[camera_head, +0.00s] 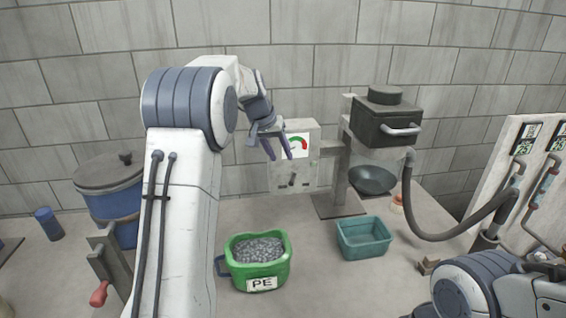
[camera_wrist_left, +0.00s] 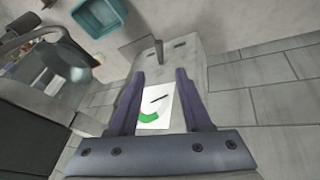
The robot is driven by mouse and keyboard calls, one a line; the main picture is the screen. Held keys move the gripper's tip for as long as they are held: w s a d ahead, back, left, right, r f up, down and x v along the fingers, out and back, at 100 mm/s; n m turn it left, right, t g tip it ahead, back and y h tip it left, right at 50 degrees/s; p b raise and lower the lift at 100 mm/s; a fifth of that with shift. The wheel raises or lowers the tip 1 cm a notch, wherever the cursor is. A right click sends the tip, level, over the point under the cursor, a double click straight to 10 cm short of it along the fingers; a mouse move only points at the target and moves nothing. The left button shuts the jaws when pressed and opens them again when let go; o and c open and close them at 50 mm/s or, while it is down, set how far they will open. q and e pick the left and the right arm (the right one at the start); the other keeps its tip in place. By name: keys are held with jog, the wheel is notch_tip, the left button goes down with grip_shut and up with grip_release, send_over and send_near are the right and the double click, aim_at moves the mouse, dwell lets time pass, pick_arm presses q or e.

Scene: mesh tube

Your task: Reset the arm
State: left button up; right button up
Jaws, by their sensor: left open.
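My left arm rises from the bottom left in the head view and bends over toward the centre. Its gripper (camera_head: 277,150) is open and empty, held up in front of the grey gauge box (camera_head: 302,176). In the left wrist view the two dark fingers (camera_wrist_left: 158,82) stand apart. The white gauge dial with a green band and a dark needle (camera_wrist_left: 156,104) shows between them. My right arm shows only in part at the lower right of the head view. Its gripper is not visible.
A green bucket of grey pellets marked PE (camera_head: 243,276) stands on the table below the gripper. A teal bin (camera_head: 347,250) is to its right. A dark machine (camera_head: 384,128) with a hose stands behind. A blue lidded drum (camera_head: 98,199) is at left.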

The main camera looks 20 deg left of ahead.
dwell(0.4)
pick_arm(q)
jog(key=s+d+f+m+g, duration=0.1)
jog(key=s+d+m, duration=0.1)
jog(key=s+d, duration=0.65)
jog(key=s+d+m+g, duration=0.2)
jog(key=s+d, duration=0.3)
jog(key=d, duration=0.7)
jog(key=s+d+f+m, duration=0.2)
jog(key=s, duration=0.7)
jog(key=s+d+f+m+g, duration=0.1)
jog(key=s+f+m, duration=0.1)
jog(key=s, duration=0.6)
jog(key=s+d+f+m+g, duration=0.1)
jog(key=s+d+f, duration=0.1)
jog(key=s, duration=0.7)
jog(key=shift+s+d+f+m+y, duration=0.3)
jog(key=shift+s+d+f+m, duration=0.05)
jog(key=shift+f+m, duration=0.1)
jog(key=shift+d, duration=0.1)
